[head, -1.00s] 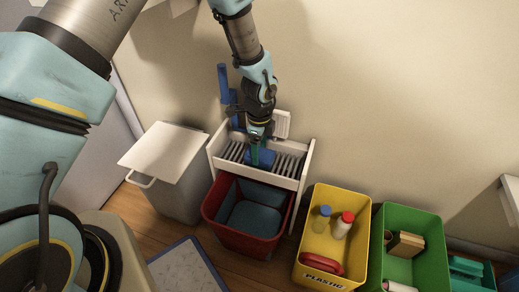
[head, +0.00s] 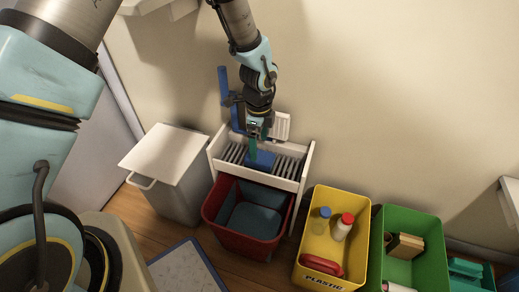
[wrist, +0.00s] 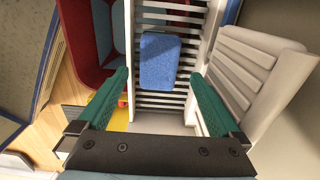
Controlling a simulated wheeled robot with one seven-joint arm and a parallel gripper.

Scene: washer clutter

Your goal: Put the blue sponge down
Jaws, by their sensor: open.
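The blue sponge (wrist: 160,61) lies flat on the white slatted rack (wrist: 150,15) in the wrist view. It also shows on the rack's slats in the head view (head: 262,159). My gripper (wrist: 160,95) is open, with its two green fingers spread wide and nothing between them. In the head view my gripper (head: 254,146) is above the rack, close over the sponge. The wrist view shows the sponge beyond the fingertips, apart from both fingers.
A red bin (head: 210,205) stands under the rack's front. A lidded white bin (head: 165,150) is to the left. Yellow (head: 352,258) and green (head: 436,262) bins with items stand to the right. A blue upright piece (head: 224,86) rises behind the rack.

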